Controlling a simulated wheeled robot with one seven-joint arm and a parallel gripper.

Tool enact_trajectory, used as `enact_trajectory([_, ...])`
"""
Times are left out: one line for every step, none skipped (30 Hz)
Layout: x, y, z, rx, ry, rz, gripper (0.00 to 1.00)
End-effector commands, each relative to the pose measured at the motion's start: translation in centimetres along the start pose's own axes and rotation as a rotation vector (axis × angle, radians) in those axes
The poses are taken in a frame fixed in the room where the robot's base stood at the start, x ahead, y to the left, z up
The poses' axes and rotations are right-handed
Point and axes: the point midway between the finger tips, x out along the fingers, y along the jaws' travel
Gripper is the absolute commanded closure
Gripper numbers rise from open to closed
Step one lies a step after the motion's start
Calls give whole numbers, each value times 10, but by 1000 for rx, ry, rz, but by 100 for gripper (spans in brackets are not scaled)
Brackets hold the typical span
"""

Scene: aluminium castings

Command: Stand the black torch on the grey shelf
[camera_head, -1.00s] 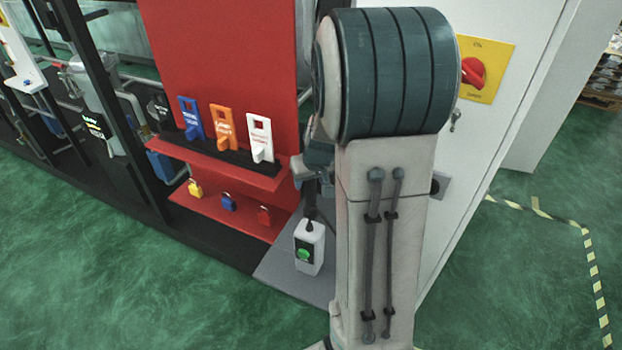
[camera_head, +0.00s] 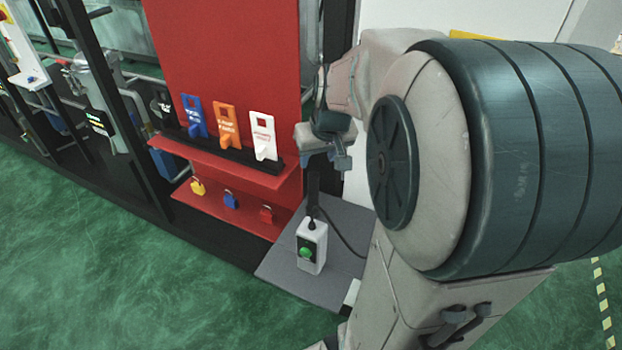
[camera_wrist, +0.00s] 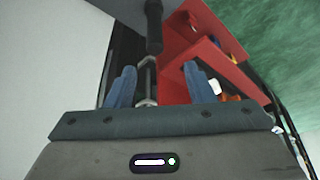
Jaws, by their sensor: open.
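The black torch (camera_head: 313,186) shows as a dark upright shape below my gripper (camera_head: 326,152), at the back of the grey shelf (camera_head: 282,268).
The white box with a green button (camera_head: 312,247) stands on the grey shelf, with a black cable beside it. A red board (camera_head: 230,60) with red ledges (camera_head: 225,165) stands to the left, holding tags and padlocks. Green floor lies in front.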

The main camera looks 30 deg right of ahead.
Motion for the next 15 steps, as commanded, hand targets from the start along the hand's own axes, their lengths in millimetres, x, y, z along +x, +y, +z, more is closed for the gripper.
enact_trajectory([-7,-12,8,-12,-2,-10,52])
enact_trajectory([-12,-20,14,-18,-3,-15,52])
enact_trajectory([-18,-31,24,-27,-8,-24,52])
enact_trajectory([-23,-40,32,-37,-13,-29,52])
enact_trajectory([-28,-48,41,-45,-17,-34,52])
enact_trajectory([-34,-59,55,-55,-26,-40,52])
enact_trajectory([-38,-67,65,-63,-31,-43,52])
enact_trajectory([-42,-73,75,-72,-37,-45,52])
enact_trajectory([-47,-81,88,-80,-43,-46,52])
enact_trajectory([-50,-86,97,-87,-49,-46,52])
enact_trajectory([-52,-90,106,-93,-53,-45,52])
enact_trajectory([-55,-94,116,-101,-58,-43,52])
enact_trajectory([-57,-97,124,-104,-62,-42,52])
enact_trajectory([-58,-99,130,-107,-65,-40,52])
enact_trajectory([-59,-101,137,-112,-69,-38,52])
